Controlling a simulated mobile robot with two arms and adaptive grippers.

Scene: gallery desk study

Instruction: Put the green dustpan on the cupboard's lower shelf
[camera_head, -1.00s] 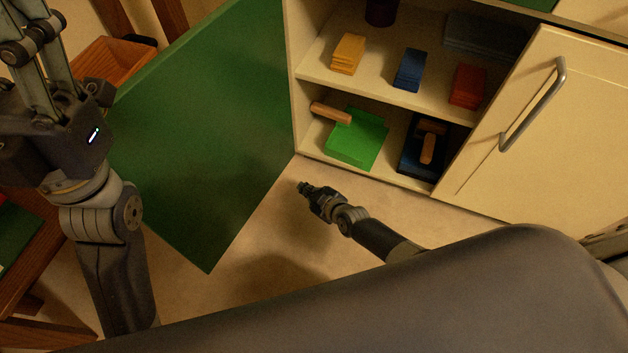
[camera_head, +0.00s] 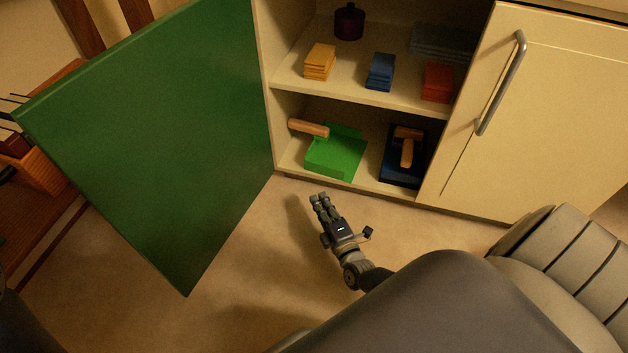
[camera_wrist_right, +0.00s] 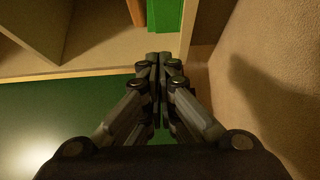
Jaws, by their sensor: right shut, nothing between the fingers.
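The green dustpan (camera_head: 336,155), with a wooden handle (camera_head: 308,128), lies on the lower shelf (camera_head: 292,158) of the cupboard, toward its left side. Part of it shows at the top edge of the right wrist view (camera_wrist_right: 165,14). My right gripper (camera_head: 318,198) is shut and empty, in front of the shelf's front edge and apart from the dustpan. Its closed fingers also show in the right wrist view (camera_wrist_right: 158,58). My left gripper is out of view.
The open green door (camera_head: 150,140) stands left of the shelves. A dark blue item with a wooden handle (camera_head: 405,148) lies right of the dustpan. Yellow, blue and red stacks and a dark jar sit on the upper shelf. The right cupboard door (camera_head: 540,110) is shut.

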